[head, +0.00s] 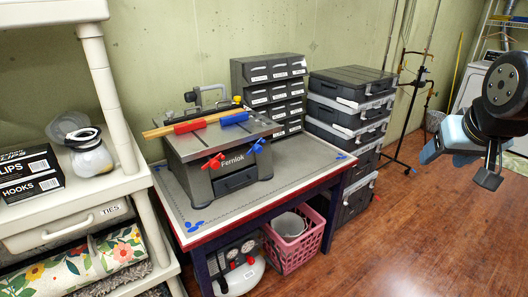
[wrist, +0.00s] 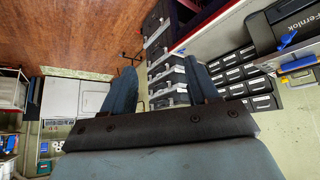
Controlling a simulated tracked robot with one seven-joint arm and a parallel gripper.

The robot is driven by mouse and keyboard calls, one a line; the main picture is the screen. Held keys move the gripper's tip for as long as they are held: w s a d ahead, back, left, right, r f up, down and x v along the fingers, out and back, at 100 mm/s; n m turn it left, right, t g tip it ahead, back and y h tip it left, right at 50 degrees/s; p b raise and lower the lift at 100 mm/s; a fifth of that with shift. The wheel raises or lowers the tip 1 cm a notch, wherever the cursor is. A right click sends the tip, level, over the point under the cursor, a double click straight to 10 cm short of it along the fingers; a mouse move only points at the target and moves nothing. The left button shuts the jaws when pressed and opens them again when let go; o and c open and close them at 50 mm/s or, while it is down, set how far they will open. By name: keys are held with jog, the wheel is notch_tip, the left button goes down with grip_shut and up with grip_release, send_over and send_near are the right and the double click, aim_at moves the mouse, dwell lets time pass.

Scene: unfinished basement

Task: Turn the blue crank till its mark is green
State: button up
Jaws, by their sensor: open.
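A grey Fernlok machine (head: 222,150) stands on the workbench. A small blue crank (head: 256,146) is on its front, right of the name, with a red crank (head: 214,163) left of the name. The blue crank also shows in the wrist view (wrist: 287,39), near the right edge. I cannot make out its mark or the mark's colour. My gripper (head: 459,164) is at the far right of the head view, well apart from the machine. Its fingers (wrist: 160,88) are spread in the wrist view with nothing between them.
The workbench (head: 172,193) has free room around the machine. Drawer cabinets (head: 270,92) and stacked dark cases (head: 345,110) stand behind and to the right. A pink basket (head: 292,245) sits below. White shelves (head: 60,205) are at left. Wooden floor is open at right.

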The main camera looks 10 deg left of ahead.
jog(key=w+a+f+n+t+y, duration=0.3)
jog(key=w+a, duration=0.4)
jog(key=w, duration=0.6)
jog(key=n+t+y, duration=0.2)
jog(key=n+y, duration=0.2)
jog(key=y, duration=0.6)
send_near(260, 151)
jog(key=x, duration=0.8)
jog(key=shift+w+a, duration=0.15)
jog(key=shift+a, duration=0.25)
jog(key=c, duration=1)
jog(key=shift+a, duration=0.1)
jog(key=shift+c, duration=0.2)
